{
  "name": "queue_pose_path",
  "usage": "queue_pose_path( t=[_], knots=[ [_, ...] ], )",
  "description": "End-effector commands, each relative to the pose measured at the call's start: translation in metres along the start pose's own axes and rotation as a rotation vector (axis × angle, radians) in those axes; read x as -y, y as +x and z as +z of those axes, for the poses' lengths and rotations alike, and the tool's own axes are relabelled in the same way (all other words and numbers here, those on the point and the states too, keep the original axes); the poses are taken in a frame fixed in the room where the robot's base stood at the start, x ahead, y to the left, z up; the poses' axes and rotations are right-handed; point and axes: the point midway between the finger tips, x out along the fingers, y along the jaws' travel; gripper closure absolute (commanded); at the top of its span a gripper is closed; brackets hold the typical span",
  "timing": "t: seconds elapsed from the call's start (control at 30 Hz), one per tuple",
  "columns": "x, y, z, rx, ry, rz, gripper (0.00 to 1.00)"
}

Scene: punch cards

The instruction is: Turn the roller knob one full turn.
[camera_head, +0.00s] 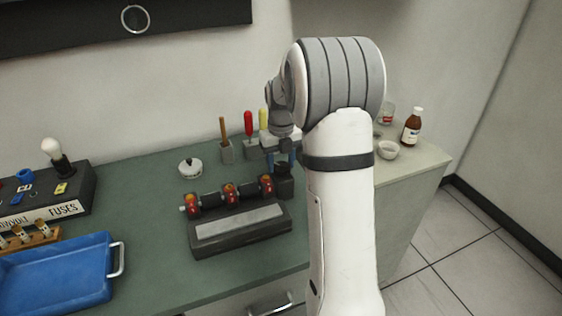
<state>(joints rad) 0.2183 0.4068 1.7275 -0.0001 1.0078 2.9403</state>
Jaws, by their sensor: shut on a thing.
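My gripper (281,162) points down at the right end of the rollers, with blue fingertips on either side of a small dark part, which seems to be the roller knob (282,171). It is shut on this part. The knob's far side and its turn angle cannot be made out. My white and grey arm hides the bench to the right.
Holders with a brown, a red and a yellow handle (248,123) stand just behind the gripper. A white lidded pot (190,168) sits behind the machine. A blue tray (62,276) and a fuse box (45,195) are left. A brown bottle (411,127) and small bowl (387,149) stand right.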

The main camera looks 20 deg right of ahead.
Motion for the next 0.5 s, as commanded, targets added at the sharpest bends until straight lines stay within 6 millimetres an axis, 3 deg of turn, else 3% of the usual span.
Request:
queue_pose_path(
  t=[0.17,0.2,0.43,0.5],
  knots=[
    [0.0008,-0.0022,0.0013,0.006,-0.001,-0.002,0.77],
    [0.0008,-0.0022,0.0013,0.006,-0.001,-0.002,0.52],
    [0.0004,-0.001,0.0006,0.003,-0.001,-0.001,0.33],
    [0.0002,-0.0008,0.0005,0.002,-0.001,-0.001,0.32]
  ],
)
